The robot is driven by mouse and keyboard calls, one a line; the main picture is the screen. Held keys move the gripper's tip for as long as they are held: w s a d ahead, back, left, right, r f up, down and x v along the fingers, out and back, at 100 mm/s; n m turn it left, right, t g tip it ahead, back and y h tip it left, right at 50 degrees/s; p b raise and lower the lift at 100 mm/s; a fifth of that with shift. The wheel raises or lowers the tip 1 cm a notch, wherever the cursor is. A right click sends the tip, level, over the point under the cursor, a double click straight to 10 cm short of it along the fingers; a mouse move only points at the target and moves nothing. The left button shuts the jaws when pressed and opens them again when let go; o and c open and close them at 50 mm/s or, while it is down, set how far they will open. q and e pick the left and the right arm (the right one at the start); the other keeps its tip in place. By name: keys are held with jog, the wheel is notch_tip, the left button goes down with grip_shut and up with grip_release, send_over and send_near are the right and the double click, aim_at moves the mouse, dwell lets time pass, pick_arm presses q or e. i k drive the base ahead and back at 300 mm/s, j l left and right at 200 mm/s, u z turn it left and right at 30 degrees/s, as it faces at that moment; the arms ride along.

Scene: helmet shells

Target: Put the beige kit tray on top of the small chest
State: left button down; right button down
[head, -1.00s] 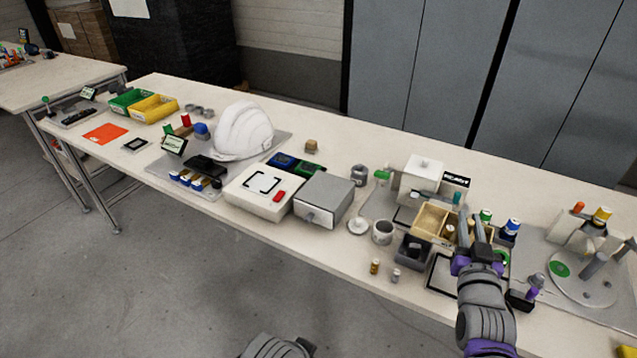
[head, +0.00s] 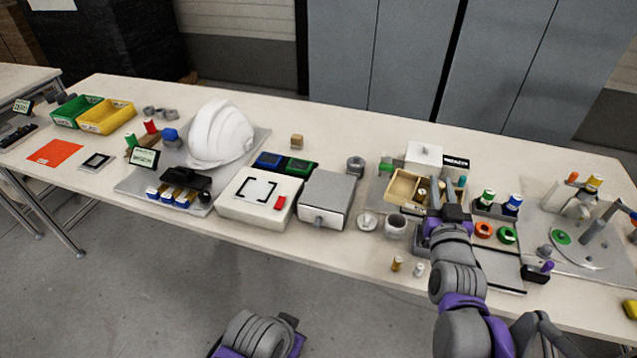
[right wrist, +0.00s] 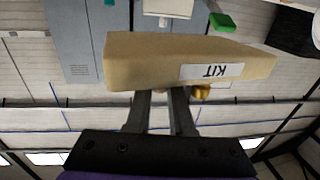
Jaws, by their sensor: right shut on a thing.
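The beige kit tray (head: 396,190) is an open box with compartments and small parts inside. My right gripper (head: 437,198) is shut on its near wall. In the right wrist view the tray (right wrist: 190,62) fills the space past the fingertips (right wrist: 158,95), its "KIT" label facing me. The tray appears raised over the back part of the table, right of the chest. The small chest (head: 327,198) is a grey box with a knob on its front, and its top is bare. My left gripper is out of view.
A white device with a red button (head: 260,199) stands left of the chest. A grey cup (head: 396,226) and a round white dish (head: 367,221) lie between chest and gripper. A white box (head: 424,153) stands behind the tray. Green and blue bottles (head: 512,205) stand to the right.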

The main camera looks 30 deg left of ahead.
aim_at(328, 190)
jog(key=j+z, duration=0.15)
jog(key=j, duration=0.65)
jog(key=k+j+z, duration=0.2)
jog(key=j, duration=0.6)
jog(key=i, duration=0.05)
